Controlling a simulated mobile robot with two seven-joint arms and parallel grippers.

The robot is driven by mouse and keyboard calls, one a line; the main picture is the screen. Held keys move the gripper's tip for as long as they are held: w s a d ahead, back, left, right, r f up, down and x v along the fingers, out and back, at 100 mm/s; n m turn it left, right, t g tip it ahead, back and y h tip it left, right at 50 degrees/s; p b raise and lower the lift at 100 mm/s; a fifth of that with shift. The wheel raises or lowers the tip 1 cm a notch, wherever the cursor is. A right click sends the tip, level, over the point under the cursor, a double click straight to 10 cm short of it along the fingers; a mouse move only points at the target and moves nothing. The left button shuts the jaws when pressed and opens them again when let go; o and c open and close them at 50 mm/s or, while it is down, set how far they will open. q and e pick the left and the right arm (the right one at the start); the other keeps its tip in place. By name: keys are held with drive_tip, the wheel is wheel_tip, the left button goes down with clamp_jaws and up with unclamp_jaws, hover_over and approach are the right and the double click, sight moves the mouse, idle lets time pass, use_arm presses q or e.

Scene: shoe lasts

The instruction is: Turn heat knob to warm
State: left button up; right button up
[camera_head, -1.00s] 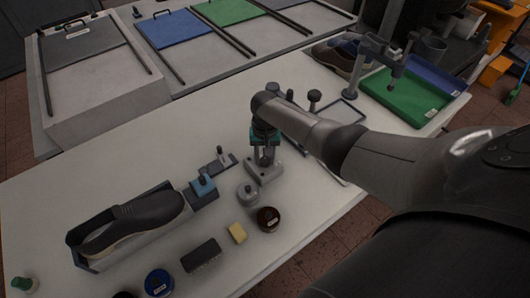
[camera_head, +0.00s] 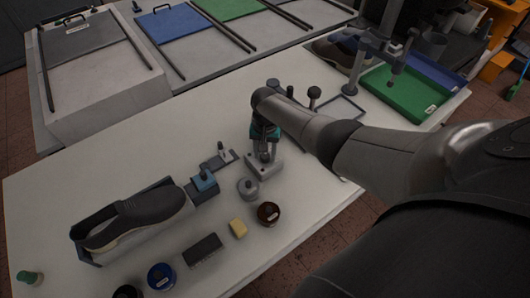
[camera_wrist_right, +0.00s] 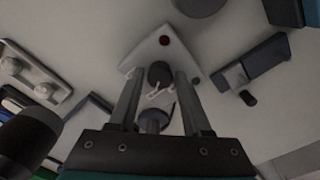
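The heat control is a small pale grey box (camera_head: 262,172) on the white table, below my right gripper (camera_head: 264,150). In the right wrist view the box (camera_wrist_right: 148,52) shows a round red light and a dark round knob (camera_wrist_right: 160,75) with white marks beside it. The two fingers of my right gripper (camera_wrist_right: 159,82) point down at the box, one on each side of the knob. Gaps show between fingers and knob, so the gripper looks open. The knob's setting cannot be read. My left gripper is not in view.
A grey round-knobbed weight (camera_head: 248,188), a dark jar (camera_head: 268,213) and a yellow block (camera_head: 238,228) stand close to the box. A dark shoe (camera_head: 135,217) lies in a holder at left. A green tray (camera_head: 405,98) is at the right. Clear table lies behind the shoe.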

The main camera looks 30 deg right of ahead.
sight(265, 156)
drive_tip(key=shift+o, duration=1.3)
drive_tip(key=shift+r+p, duration=0.35)
drive_tip(key=shift+r, duration=0.2)
wheel_tip(265, 156, up, 14)
drive_tip(key=p, duration=0.3)
drive_tip(key=shift+s, duration=0.15)
